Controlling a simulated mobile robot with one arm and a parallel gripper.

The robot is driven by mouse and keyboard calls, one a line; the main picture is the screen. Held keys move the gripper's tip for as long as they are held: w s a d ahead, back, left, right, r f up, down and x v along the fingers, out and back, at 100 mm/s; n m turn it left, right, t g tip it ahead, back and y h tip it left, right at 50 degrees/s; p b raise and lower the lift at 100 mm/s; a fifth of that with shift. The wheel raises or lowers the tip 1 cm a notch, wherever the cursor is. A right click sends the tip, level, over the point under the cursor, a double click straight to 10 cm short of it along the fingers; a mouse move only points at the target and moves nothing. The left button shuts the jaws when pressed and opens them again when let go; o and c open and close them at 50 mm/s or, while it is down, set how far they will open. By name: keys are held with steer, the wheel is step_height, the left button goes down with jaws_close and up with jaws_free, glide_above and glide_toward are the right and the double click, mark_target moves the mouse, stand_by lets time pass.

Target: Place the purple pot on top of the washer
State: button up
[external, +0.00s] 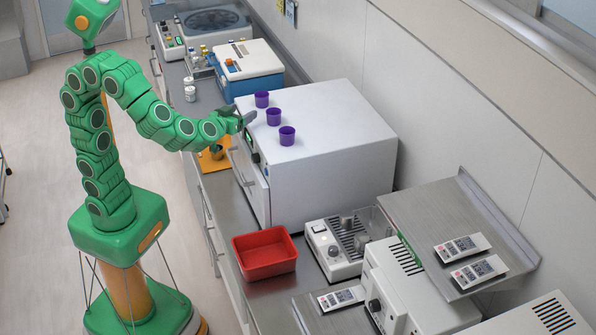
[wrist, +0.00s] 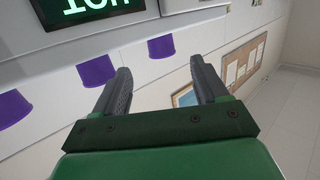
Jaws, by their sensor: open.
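Three purple pots stand in a row on the flat top of a large white box-shaped machine, which looks like the washer (external: 335,160). They are the far pot (external: 262,99), the middle pot (external: 273,117) and the near pot (external: 287,136). My gripper (external: 247,119) is at the machine's upper front edge, left of the middle pot. In the wrist view my gripper (wrist: 160,75) is open with nothing between its fingers. Purple pots also show there, one (wrist: 161,46) beyond the fingers, another (wrist: 96,70) left of them.
A red tray (external: 265,253) sits on the counter in front of the machine. A blue-and-white device (external: 247,68) stands behind it. The machine's top is clear right of the pots.

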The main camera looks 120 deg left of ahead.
steer(key=shift+s+d+r, duration=0.1)
steer(key=shift+d+r, duration=0.05)
steer(key=shift+d, duration=0.8)
